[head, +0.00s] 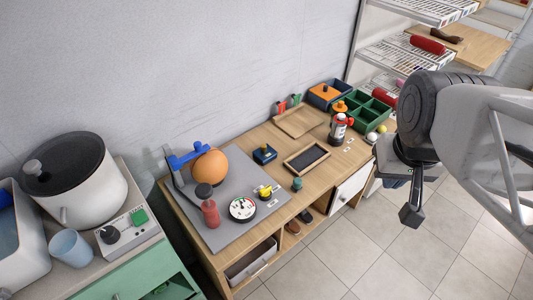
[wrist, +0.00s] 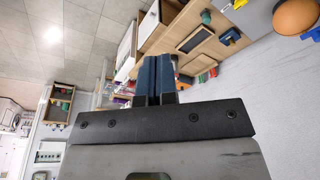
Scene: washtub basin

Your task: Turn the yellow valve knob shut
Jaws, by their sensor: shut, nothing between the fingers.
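The yellow valve knob (head: 265,192) sits on the grey board (head: 222,236) on the wooden bench, just right of a round white dial gauge (head: 242,208). In the wrist view a small yellow bit shows at the top edge; I cannot tell if it is the knob. My gripper (head: 411,216) hangs over the floor to the right of the bench, well apart from the knob. In the wrist view its two dark blue fingers (wrist: 154,76) are together with nothing between them.
The grey board also bears an orange ball (head: 209,167), a blue clamp-like part and a red bottle (head: 210,212). Open tiled floor lies in front of the bench.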

